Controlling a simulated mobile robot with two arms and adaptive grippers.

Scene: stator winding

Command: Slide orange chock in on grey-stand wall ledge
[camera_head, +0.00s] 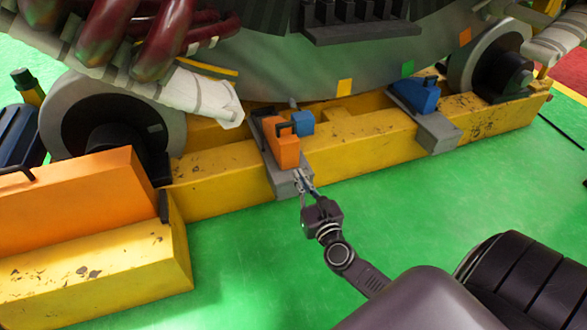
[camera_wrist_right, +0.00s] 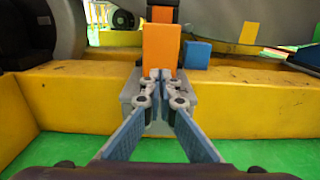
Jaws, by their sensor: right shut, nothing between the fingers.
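The orange chock (camera_head: 284,149) sits on a grey stand (camera_head: 281,184) that straddles the yellow beam. It has a black handle on top. In the right wrist view the chock (camera_wrist_right: 161,48) stands straight ahead, just beyond the fingertips. My right gripper (camera_head: 299,180) is shut and empty, with its tips close to the near face of the chock, at its lower part. I cannot tell whether they touch it. The gripper also shows in the right wrist view (camera_wrist_right: 160,78), fingers together in front of the grey stand (camera_wrist_right: 130,92). My left gripper is not in view.
A blue block (camera_head: 303,123) is beside the orange chock. A blue chock (camera_head: 415,95) is on another grey stand (camera_head: 438,131) to the right. The yellow beam (camera_head: 215,180) runs across, below the large round stator (camera_head: 370,65). The green floor (camera_head: 420,215) in front is clear.

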